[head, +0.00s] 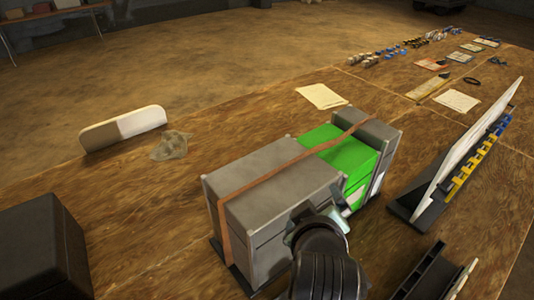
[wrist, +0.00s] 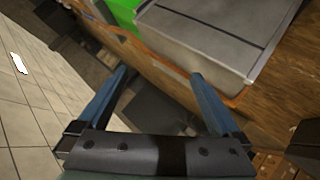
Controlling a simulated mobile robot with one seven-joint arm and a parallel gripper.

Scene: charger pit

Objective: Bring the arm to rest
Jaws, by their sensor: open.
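My gripper shows in the wrist view (wrist: 160,85) with its two blue fingers spread wide and nothing between them. In the head view my arm's dark end rises from the bottom edge in front of a grey box (head: 270,185), and its fingers are hidden there. The grey box stands on the wooden table (head: 60,210) with an orange-brown strap over it and a green block (head: 345,155) at its right part. In the wrist view the grey box (wrist: 215,35) lies beyond the right finger, near the table's edge.
A dark box (head: 45,245) stands at the left front. A white-and-grey rounded block (head: 123,128) and a crumpled cloth (head: 170,145) lie behind it. A tilted white panel (head: 465,145) stands at the right. Papers (head: 321,96) and several small parts lie toward the back.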

